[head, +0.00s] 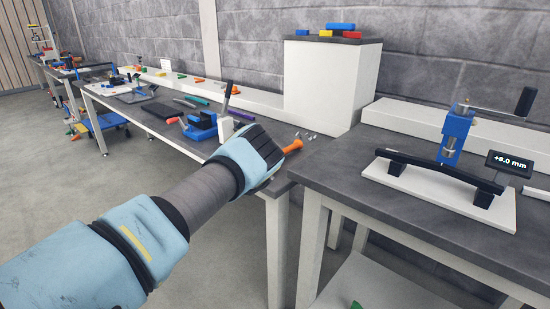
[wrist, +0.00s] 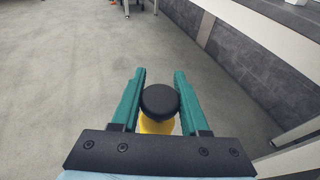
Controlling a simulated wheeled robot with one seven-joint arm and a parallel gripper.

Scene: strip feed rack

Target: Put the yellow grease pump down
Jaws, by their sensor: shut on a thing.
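The yellow grease pump (wrist: 154,126) is between the teal fingers of my gripper (wrist: 160,76) in the wrist view. Its round black cap faces the camera, and a little of the yellow body shows below it. The fingers are shut on it, one on each side. Grey floor shows beyond the fingers. In the head view my arm reaches to the front edge of the benches, and its light blue and dark wrist hides the fingers and the pump.
The right bench (head: 350,183) holds a white plate (head: 440,194) with a black bar, a blue clamp (head: 455,132) and a display reading +8.0 mm (head: 509,165). An orange object (head: 293,147) shows beside my wrist. The left bench carries a blue vise (head: 200,127) and tools. Floor at left is clear.

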